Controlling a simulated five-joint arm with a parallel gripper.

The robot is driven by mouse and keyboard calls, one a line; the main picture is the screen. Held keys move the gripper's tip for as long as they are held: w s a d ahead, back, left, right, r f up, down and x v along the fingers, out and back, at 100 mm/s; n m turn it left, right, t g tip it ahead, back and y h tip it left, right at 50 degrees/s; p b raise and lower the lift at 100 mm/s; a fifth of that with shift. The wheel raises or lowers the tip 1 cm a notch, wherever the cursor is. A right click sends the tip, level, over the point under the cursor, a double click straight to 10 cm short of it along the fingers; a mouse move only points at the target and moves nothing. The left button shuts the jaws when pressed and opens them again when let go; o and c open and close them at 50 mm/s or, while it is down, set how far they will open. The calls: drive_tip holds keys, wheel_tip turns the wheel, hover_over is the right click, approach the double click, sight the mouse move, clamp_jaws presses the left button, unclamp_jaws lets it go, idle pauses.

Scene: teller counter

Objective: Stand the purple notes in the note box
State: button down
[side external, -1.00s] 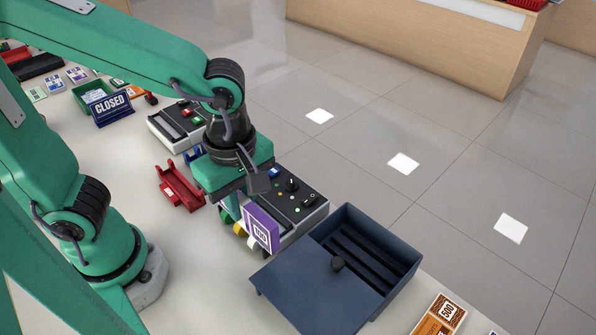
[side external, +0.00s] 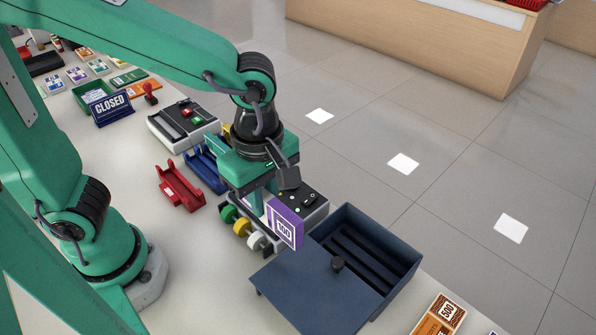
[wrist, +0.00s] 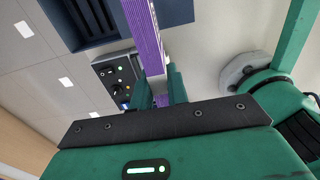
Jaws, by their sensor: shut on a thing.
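My gripper (side external: 270,207) is shut on the purple notes (side external: 285,221), a bundle with a white 100 panel, held upright in the air. In the wrist view the purple notes (wrist: 146,40) stand edge-on between the jaws (wrist: 160,90). The dark blue note box (side external: 393,262) is to the right of the notes, with slots inside. Its lid (side external: 315,291), with a black knob, lies slid off toward the front left, so the slots show. The box also shows at the top of the wrist view (wrist: 70,22). The notes are apart from the box, to its left.
A machine with knobs and coloured rollers (side external: 315,207) stands under and behind my gripper. Blue (side external: 205,168) and red (side external: 180,187) holders and a CLOSED sign (side external: 113,107) are to the left. Orange 500 notes (side external: 439,316) lie right of the box, near the counter edge.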

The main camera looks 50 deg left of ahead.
drive_tip(key=w+d+f, duration=0.3)
drive_tip(key=w+d, duration=0.8)
drive_tip(key=w, duration=0.4)
drive_tip(key=shift+d+f, duration=0.3)
drive_tip(key=shift+f, duration=0.05)
drive_tip(key=shift+f, duration=0.15)
drive_tip(key=shift+f, duration=1.85)
drive_tip(key=shift+f, duration=3.6)
drive_tip(key=c, duration=1.3)
unclamp_jaws()
drive_tip(key=shift+r, duration=0.15)
